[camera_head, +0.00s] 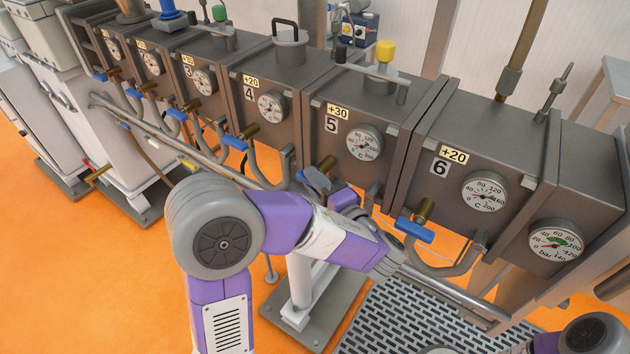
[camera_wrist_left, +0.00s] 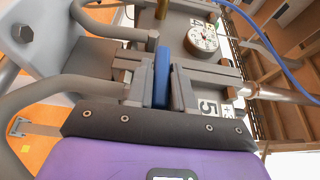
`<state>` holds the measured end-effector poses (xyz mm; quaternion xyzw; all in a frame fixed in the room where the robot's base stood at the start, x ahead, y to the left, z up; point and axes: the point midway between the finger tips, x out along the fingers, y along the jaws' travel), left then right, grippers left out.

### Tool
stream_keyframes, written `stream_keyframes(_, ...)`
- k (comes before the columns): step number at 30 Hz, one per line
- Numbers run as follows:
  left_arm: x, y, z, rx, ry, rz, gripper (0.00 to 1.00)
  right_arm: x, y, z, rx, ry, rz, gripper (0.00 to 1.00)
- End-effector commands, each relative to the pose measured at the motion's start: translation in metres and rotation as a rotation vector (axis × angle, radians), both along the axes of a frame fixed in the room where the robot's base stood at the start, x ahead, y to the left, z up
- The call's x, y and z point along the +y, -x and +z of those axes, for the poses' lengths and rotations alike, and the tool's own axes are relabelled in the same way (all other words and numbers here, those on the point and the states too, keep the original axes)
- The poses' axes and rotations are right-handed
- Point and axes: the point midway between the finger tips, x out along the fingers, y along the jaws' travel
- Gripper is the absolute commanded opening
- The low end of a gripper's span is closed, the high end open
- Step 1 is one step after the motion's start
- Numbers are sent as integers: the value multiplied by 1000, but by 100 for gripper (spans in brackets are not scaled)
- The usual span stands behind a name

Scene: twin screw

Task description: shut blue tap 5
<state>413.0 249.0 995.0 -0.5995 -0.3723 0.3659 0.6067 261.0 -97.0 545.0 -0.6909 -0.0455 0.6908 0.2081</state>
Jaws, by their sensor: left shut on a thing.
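Blue tap 5 sits low on the front of the grey box marked 5 (camera_head: 331,124). In the head view its brass stem (camera_head: 328,163) shows, while my gripper largely hides the handle. In the left wrist view the blue handle (camera_wrist_left: 161,76) stands between the two grey fingers. My left gripper (camera_head: 315,180) is shut on this handle; in the left wrist view the fingers (camera_wrist_left: 163,88) lie along both its sides. The 5 label shows close to the fingers there. My right gripper is out of view; only part of my right arm shows at the bottom right.
Blue tap 6 (camera_head: 414,230) is to the right and blue tap 4 (camera_head: 235,143) to the left. A long grey pipe (camera_head: 450,290) runs below the taps, with curved hoses beside it. A dark grating (camera_head: 400,325) lies on the orange floor (camera_head: 90,260).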

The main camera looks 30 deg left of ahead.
Motion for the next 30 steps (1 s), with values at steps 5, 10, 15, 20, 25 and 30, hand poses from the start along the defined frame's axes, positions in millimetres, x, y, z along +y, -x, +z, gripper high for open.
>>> stream_keyframes(5, 1, 0, 1, -1, -5, 3, 0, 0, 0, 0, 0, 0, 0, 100)
stream_keyframes(10, 1, 0, 1, 0, -4, 4, 23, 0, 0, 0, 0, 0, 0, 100)
stream_keyframes(15, 1, 0, 1, 0, -4, 3, 43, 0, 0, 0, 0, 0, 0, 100)
stream_keyframes(20, 1, 0, 0, 1, -3, 2, 43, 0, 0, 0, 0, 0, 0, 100)
stream_keyframes(25, -7, 3, 0, 2, -2, 0, 43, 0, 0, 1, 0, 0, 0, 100)
stream_keyframes(30, -31, 15, 0, 4, -3, -4, 43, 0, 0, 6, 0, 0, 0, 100)
